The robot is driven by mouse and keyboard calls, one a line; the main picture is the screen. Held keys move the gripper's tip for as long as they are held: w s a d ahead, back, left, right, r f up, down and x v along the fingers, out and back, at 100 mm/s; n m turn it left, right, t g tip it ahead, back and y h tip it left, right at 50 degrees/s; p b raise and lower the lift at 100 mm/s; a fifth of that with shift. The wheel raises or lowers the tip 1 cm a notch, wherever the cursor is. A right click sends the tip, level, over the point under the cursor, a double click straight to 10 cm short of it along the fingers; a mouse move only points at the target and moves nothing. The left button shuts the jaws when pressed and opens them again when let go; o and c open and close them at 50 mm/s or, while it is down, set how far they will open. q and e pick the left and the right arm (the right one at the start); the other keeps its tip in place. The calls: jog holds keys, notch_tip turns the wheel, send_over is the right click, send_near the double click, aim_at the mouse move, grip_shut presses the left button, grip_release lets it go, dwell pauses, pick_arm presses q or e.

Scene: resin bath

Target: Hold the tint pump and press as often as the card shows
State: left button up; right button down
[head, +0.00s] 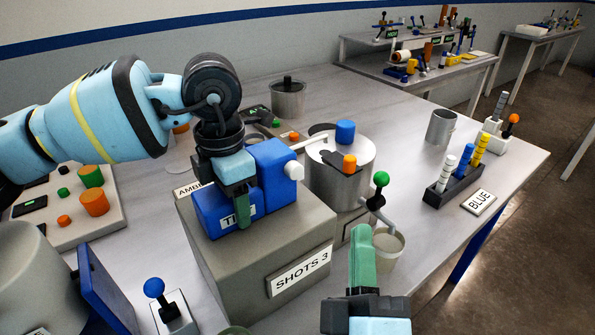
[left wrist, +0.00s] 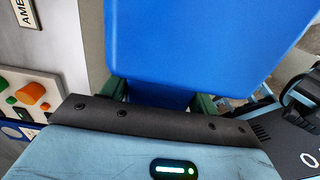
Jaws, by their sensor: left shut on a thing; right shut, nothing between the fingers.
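The blue tint pump (head: 272,172), with a partly covered label beginning "TI" and a white spout, sits on a grey box (head: 215,265). A card reading "SHOTS 3" (head: 299,272) is on the box's front. My left gripper (head: 240,200) is shut on the pump from above. In the left wrist view the pump's blue body (left wrist: 195,45) fills the top, between the green fingers of this gripper (left wrist: 160,98). My right gripper (head: 362,246) is shut and empty, in front of the box and to its right, apart from the pump.
A metal pot (head: 338,190) with a blue knob stands behind the pump, with a green-knobbed lever (head: 380,180) and small cup (head: 387,250) beside it. A rack of coloured sticks (head: 453,185), a "BLUE" card (head: 479,202) and a mug (head: 440,127) are at right. A blue-knobbed lever (head: 155,288) is front left.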

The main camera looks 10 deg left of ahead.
pick_arm(q)
jog(key=o, duration=1.3)
notch_tip(320, 180, up, 12)
